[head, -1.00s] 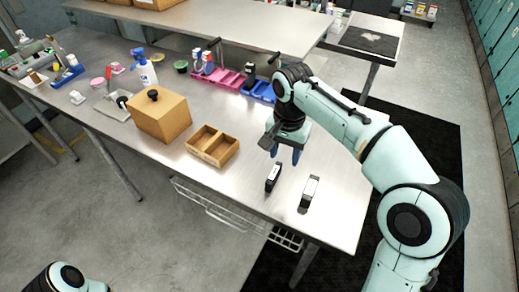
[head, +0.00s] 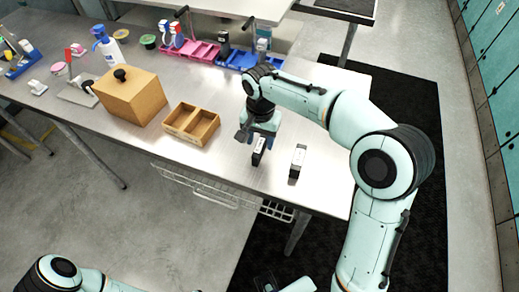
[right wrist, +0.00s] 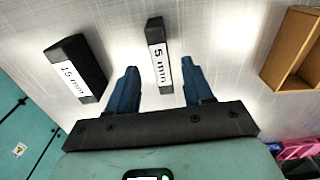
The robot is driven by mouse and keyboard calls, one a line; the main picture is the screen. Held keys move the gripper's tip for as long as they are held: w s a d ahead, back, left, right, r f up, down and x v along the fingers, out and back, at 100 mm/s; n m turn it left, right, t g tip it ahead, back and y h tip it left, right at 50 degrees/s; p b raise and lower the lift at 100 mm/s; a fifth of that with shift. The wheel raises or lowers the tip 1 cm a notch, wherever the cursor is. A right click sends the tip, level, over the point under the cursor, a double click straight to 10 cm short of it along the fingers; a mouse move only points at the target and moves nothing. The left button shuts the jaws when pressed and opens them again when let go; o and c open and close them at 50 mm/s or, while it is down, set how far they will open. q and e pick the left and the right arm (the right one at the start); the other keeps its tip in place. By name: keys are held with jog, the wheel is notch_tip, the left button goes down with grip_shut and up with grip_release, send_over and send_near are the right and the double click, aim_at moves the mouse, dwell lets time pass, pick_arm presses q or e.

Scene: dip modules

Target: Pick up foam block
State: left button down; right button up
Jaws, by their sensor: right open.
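Two small black blocks with white labels stand on the metal table. The narrower one (head: 259,151), marked "5 mm" in the right wrist view (right wrist: 158,58), is close below my right gripper (head: 264,140). The wider one (head: 298,161), marked "15 mm" in the wrist view (right wrist: 76,68), stands to its right in the head view. My right gripper also shows in the wrist view (right wrist: 158,82), with its blue fingers open and empty. The 5 mm block lines up with the gap between the fingertips, and I see no contact.
An open two-compartment wooden tray (head: 192,124) stands left of the blocks, with a lidded wooden box (head: 130,97) beyond. Pink (head: 193,50) and blue (head: 236,60) holders stand behind. The table's front edge is close to the blocks.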

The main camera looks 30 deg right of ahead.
aim_at(260, 145)
notch_tip(260, 145, down, 3)
jog(key=shift+a+f, duration=0.1)
jog(key=shift+f, duration=0.05)
grip_shut()
